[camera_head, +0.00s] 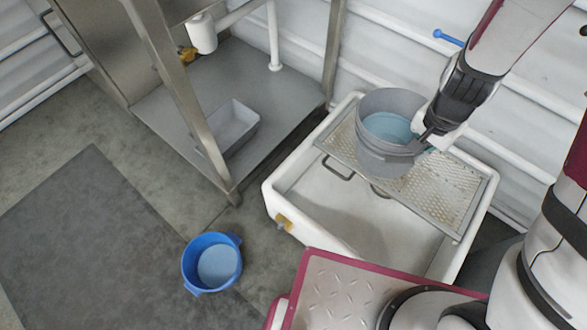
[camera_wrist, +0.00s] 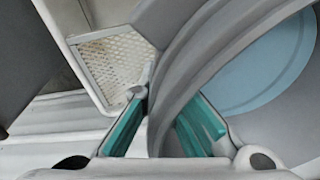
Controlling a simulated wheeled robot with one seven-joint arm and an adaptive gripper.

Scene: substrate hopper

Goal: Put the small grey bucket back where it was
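The small grey bucket (camera_head: 372,153) is upright over the perforated tray on the white sink. Its inside shows a light blue, liquid-like surface. My gripper (camera_head: 428,133) is at the bucket's right side. In the wrist view my gripper (camera_wrist: 163,115) has a teal pad on each side of the bucket's wall (camera_wrist: 185,80), and both pads appear to press on it. The pads' contact is partly hidden behind the curved rim. I cannot tell whether the bucket's base touches the tray or hangs just above it.
The perforated tray (camera_head: 452,190) spans part of the white basin (camera_head: 279,199). A blue tub (camera_head: 190,266) with pale contents stands on the floor. A grey rectangular pan (camera_head: 238,133) lies on the metal stand's lower shelf (camera_head: 285,88). A steel post rises left of the basin. A dark mat (camera_head: 90,240) is clear.

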